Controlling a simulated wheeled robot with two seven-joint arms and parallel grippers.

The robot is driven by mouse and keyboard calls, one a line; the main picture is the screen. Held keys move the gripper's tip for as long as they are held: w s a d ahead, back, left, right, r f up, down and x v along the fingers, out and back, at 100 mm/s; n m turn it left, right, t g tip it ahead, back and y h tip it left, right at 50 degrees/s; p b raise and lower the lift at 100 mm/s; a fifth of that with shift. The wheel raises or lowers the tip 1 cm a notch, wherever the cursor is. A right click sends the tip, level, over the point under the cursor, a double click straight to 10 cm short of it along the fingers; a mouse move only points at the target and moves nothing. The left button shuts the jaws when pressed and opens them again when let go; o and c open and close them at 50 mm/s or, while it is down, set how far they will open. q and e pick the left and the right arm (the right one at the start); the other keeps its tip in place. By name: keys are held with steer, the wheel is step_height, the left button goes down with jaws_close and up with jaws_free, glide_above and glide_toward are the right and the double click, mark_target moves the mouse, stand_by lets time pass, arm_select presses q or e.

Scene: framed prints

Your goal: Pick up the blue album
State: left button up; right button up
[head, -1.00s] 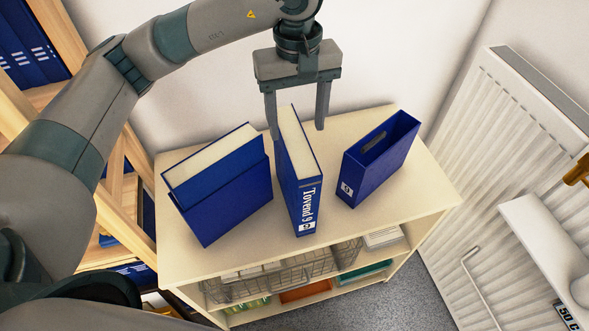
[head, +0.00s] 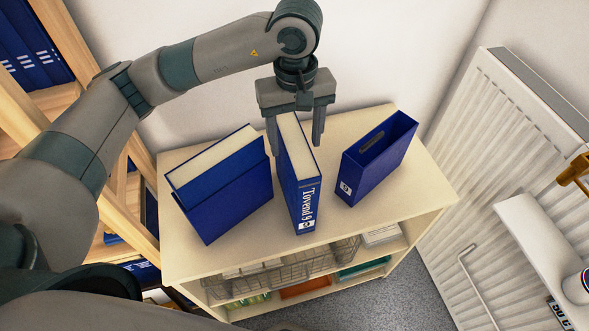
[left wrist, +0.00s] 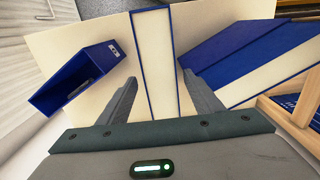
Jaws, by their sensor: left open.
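The blue album (head: 302,180) stands upright in the middle of the cabinet top, its spine lettered "Tovend 9" and its cream page edge facing up. My left gripper (head: 295,144) is open and points down at the album's far end, one finger on each side of it. In the left wrist view the album (left wrist: 155,65) lies between the two spread fingertips of the gripper (left wrist: 158,80), with a gap visible on both sides. How deep the fingers reach beside the album is hard to tell. My right gripper is not in view.
A thick blue binder (head: 228,198) stands to the left on the cabinet top (head: 330,222), and an open blue file box (head: 372,168) to the right. A wall lies behind, a radiator (head: 500,170) at right, a wooden shelf (head: 60,105) at left.

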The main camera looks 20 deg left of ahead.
arm_select(q)
steer(key=shift+a+f+p, duration=0.1)
steer(key=shift+f+p, duration=0.55)
steer(key=shift+f, duration=1.05)
steer(key=shift+r, duration=0.1)
jaws_close()
